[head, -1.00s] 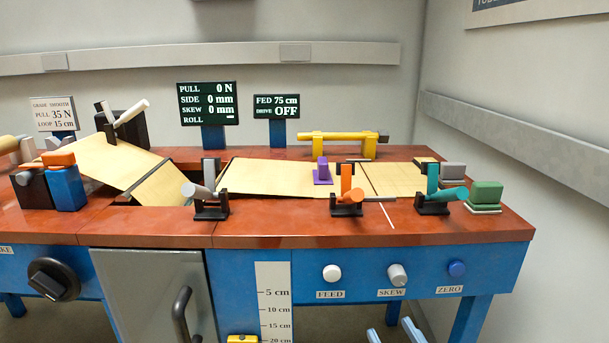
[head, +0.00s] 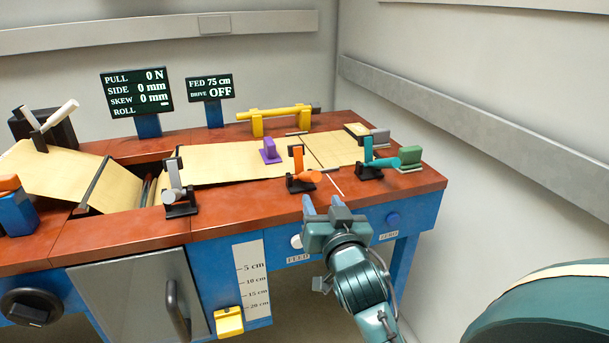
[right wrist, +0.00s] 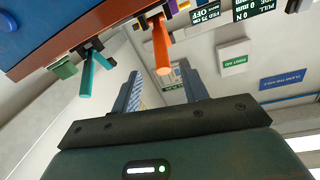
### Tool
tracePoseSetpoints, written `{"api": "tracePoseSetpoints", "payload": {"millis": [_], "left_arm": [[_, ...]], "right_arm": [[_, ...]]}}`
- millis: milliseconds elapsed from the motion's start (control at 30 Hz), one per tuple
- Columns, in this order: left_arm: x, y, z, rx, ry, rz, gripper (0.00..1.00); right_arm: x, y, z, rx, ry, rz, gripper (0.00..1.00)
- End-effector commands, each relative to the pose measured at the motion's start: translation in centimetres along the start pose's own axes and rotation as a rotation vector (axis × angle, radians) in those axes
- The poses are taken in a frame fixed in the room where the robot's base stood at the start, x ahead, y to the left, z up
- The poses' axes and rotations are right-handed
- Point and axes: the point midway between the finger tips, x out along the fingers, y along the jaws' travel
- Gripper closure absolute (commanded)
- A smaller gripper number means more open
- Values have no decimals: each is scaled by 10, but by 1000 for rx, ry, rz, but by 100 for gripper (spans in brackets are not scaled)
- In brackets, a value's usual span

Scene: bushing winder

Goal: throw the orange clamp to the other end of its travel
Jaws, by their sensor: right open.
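The orange clamp (head: 297,160) stands on the front part of the bench top in a black base. Its flat orange bar is upright and its round handle (head: 311,176) sticks out low, toward the right. My right gripper (head: 323,203) is open and empty at the bench's front edge, in front of and below the clamp, apart from it. In the right wrist view the clamp's orange handle (right wrist: 162,52) points toward the gap between my open fingers (right wrist: 160,80), beyond their tips. My left gripper is not in view.
A teal clamp (head: 368,150) stands close to the right, with a green block (head: 410,156) beyond it. A grey clamp (head: 174,180) stands to the left. A purple block (head: 269,149) sits on the tan sheet (head: 225,160) behind. Buttons line the blue front panel.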

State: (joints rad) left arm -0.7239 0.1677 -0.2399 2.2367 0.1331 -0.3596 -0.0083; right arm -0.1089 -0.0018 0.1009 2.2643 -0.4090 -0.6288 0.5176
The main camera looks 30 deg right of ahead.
Motion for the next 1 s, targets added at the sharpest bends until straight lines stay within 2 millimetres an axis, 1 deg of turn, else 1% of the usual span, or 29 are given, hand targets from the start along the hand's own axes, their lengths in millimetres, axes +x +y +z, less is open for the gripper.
{"api": "tracePoseSetpoints", "payload": {"millis": [33,100,300,400,500,700,933,967,1000], "left_arm": [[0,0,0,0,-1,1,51],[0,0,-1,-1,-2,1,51],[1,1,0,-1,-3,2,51],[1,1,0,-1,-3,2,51],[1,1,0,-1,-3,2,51],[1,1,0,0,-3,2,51],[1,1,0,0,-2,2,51],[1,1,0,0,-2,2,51],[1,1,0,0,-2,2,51]], "right_arm": [[11,0,-2,-3,3,-1,56],[26,0,-2,-3,3,-1,56],[68,0,-1,-2,3,-2,56],[84,0,-1,-2,2,-1,56],[97,0,-1,-2,1,-1,56],[107,0,0,-1,1,-2,56],[108,0,0,-1,1,-2,56],[108,0,0,-1,1,-2,57],[108,0,0,-1,1,-2,60]]}}
